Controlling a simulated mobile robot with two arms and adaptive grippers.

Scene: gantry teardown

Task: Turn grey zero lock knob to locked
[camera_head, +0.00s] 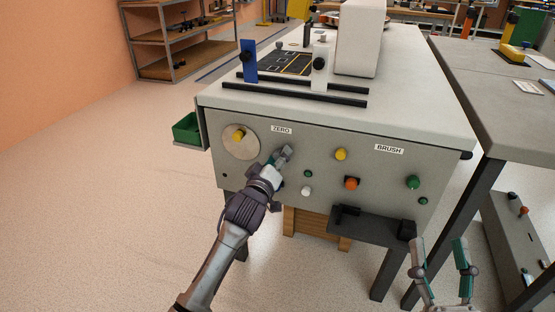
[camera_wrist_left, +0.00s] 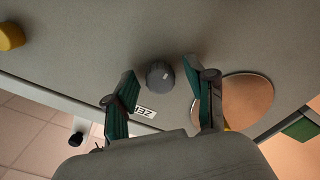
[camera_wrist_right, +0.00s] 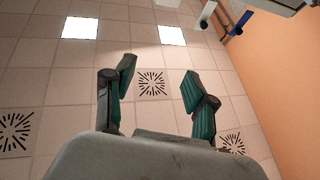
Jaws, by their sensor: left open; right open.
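The grey zero lock knob (camera_wrist_left: 160,75) shows in the left wrist view on the grey front panel (camera_head: 320,170). It is round, with a small light mark on its face. My left gripper (camera_wrist_left: 168,100) is open, with its fingers on either side of the knob in that view; I cannot tell whether they touch it. In the head view my left gripper (camera_head: 282,158) is at the panel below the ZERO label (camera_head: 281,129) and hides most of the knob. My right gripper (camera_head: 440,248) is open and empty at the lower right, away from the panel.
A yellow knob on a round tan plate (camera_head: 240,145) is left of my left gripper. A yellow knob (camera_head: 340,154), an orange knob (camera_head: 351,183) and a green knob (camera_head: 413,182) are to the right. A dark shelf (camera_head: 370,226) juts out below.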

